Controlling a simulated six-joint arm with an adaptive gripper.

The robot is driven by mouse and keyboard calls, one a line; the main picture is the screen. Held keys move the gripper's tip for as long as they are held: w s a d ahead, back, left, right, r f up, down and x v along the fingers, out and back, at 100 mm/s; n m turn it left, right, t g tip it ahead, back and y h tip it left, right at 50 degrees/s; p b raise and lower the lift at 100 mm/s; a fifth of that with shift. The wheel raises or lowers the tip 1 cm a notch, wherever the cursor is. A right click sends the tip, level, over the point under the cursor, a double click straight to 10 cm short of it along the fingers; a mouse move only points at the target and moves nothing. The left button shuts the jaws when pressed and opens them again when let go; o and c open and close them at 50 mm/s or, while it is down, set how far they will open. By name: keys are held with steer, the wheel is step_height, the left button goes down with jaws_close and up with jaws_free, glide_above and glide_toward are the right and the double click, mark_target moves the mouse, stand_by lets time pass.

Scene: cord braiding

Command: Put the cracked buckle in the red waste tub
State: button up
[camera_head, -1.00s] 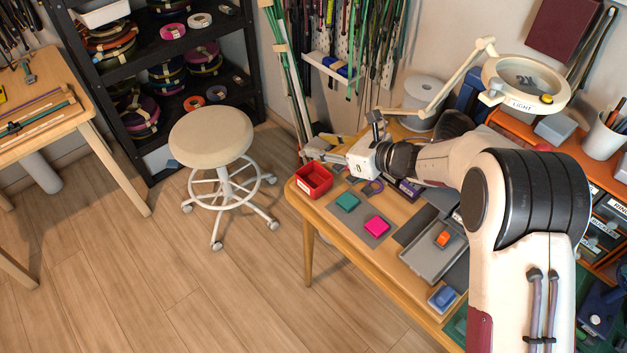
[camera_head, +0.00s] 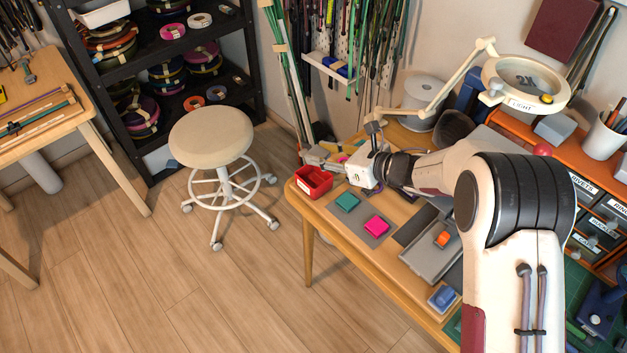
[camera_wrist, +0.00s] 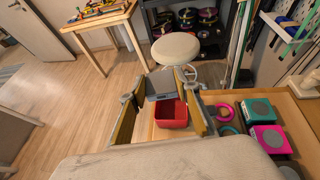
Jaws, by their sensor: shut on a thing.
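The red waste tub (camera_head: 313,184) stands at the table's left corner; it also shows in the wrist view (camera_wrist: 171,114), between and beyond my fingers. My gripper (camera_wrist: 162,104) is shut on a flat grey piece (camera_wrist: 160,83), which I take to be the buckle; no crack can be made out. The piece is held at the fingertips and overlaps the tub's far rim in the wrist view. In the head view my gripper (camera_head: 314,160) is above the tub's back edge. How high the piece is above the tub cannot be told.
A grey tray (camera_head: 432,258) with an orange piece is farther right. Rings (camera_wrist: 225,120) lie beside the tub. A stool (camera_head: 211,137) stands off the table's left end.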

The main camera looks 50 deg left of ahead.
steer(key=shift+f, duration=1.6)
steer(key=o, duration=0.8)
steer(key=shift+v, duration=6)
